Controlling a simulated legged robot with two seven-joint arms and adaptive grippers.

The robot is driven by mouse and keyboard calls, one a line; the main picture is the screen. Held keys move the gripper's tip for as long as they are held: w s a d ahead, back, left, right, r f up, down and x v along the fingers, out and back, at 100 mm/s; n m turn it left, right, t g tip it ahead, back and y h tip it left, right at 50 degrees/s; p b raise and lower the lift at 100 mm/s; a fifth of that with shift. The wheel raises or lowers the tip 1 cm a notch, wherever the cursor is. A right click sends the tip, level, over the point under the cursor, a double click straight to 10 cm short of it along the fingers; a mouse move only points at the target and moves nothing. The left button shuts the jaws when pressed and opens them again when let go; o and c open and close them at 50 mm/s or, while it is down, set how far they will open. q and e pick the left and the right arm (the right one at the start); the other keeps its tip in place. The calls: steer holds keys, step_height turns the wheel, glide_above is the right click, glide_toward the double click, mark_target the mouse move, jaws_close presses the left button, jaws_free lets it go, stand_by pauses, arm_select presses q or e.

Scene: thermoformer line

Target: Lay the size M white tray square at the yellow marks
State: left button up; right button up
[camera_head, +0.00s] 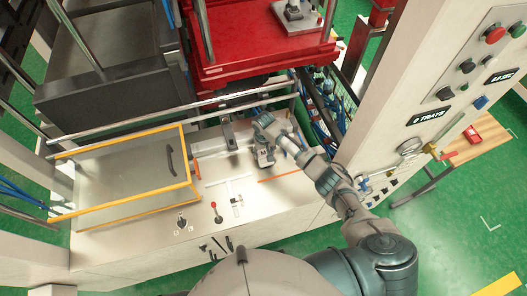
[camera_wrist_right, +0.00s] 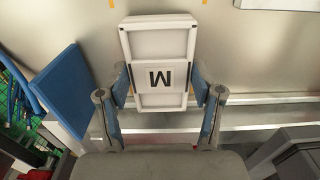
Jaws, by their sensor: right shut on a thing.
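The white tray (camera_wrist_right: 160,48) bears a black M label and shows between the fingers of my right gripper (camera_wrist_right: 161,88) in the right wrist view. The gripper is shut on the tray's two sides. In the head view my right gripper (camera_head: 265,157) is over the pale machine top, with the tray small and partly hidden at its jaws. I cannot tell whether the tray touches the surface. Two small yellow marks, a left one (camera_wrist_right: 113,3) and a right one (camera_wrist_right: 205,2), show at the wrist view's top edge, beyond the tray. My left gripper is not in view.
A yellow-framed clear guard (camera_head: 128,180) with a black handle stands at the left of the machine top. A red-knobbed lever (camera_head: 216,211) stands near the front. Metal rails (camera_head: 200,113) run behind the gripper. A blue plate (camera_wrist_right: 62,88) is left of my fingers.

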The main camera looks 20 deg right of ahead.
steer(key=shift+f, duration=0.45)
steer(key=o, duration=1.6)
step_height(320, 180, up, 12)
steer(key=shift+f, duration=0.1)
